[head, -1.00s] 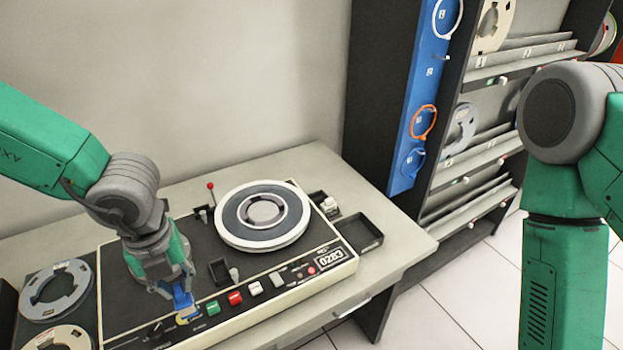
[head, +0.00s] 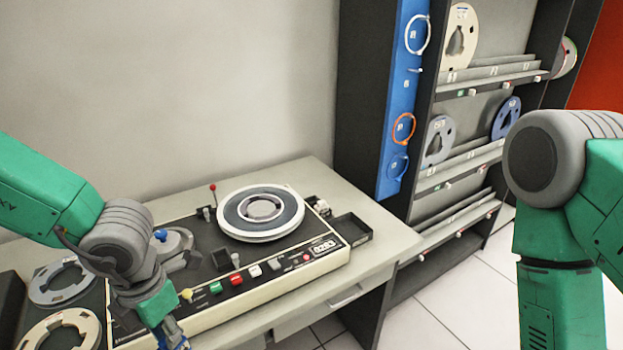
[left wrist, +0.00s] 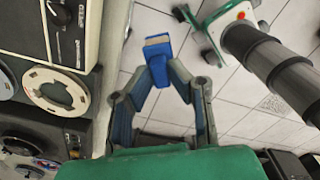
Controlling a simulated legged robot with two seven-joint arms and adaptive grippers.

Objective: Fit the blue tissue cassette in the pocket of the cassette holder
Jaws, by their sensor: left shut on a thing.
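The blue tissue cassette (left wrist: 158,68), with a tan end, is held between the fingertips of my left gripper (left wrist: 158,80) in the left wrist view, with floor tiles behind it. In the head view my left gripper (head: 174,338) is at the bottom edge, just off the front of the console, and its fingers are partly cut off there. I cannot tell the cassette holder with certainty; a small dark open box (head: 221,260) stands on the console top. Of my right arm only upper links show; its gripper is out of view.
The console (head: 290,275) has a row of buttons and a large reel (head: 261,212). A grey device with a blue knob (head: 160,235) stands behind my left wrist. Loose reels (head: 62,282) lie at left. A black tray (head: 346,229) sits at right, near a shelf rack (head: 455,180).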

